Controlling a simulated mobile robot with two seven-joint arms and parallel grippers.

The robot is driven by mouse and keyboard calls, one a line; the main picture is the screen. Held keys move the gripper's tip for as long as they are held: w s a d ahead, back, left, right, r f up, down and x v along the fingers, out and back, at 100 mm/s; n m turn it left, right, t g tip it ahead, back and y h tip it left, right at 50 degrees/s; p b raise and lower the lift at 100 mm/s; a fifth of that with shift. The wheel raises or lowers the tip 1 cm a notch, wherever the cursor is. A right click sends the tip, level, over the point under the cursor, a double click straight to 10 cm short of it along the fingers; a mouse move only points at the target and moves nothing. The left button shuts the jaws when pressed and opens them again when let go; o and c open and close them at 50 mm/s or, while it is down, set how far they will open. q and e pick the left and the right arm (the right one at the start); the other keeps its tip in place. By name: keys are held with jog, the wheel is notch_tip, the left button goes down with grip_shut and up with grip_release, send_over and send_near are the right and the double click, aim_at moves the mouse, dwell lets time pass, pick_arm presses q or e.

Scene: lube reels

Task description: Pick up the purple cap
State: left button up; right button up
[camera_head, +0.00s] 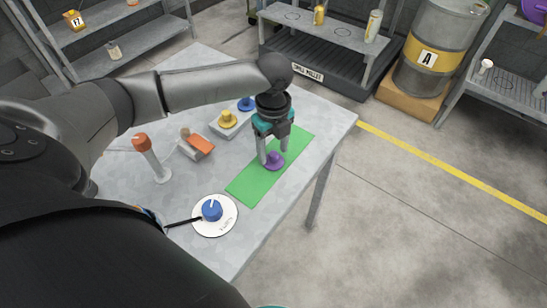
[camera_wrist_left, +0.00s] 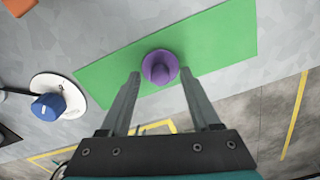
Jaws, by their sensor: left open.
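The purple cap (camera_head: 274,161) sits on a green mat (camera_head: 245,189) on the grey table. My left gripper (camera_head: 269,157) reaches down over it, with its fingers near the cap in the head view. In the left wrist view the purple cap (camera_wrist_left: 159,67) lies on the green mat (camera_wrist_left: 110,72), just beyond and between the tips of the open left gripper (camera_wrist_left: 162,77). The fingers stand apart with nothing held.
A blue knob (camera_head: 212,210) on a white disc, an orange-topped post (camera_head: 143,146), an orange block (camera_head: 200,142) and a tray with yellow (camera_head: 228,119) and blue (camera_head: 246,103) caps share the table (camera_head: 190,260). A drum (camera_head: 437,45) and shelves stand beyond.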

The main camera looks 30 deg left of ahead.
pick_arm(q)
jog(key=shift+f, duration=0.6)
jog(key=shift+c, duration=0.2)
grip_shut()
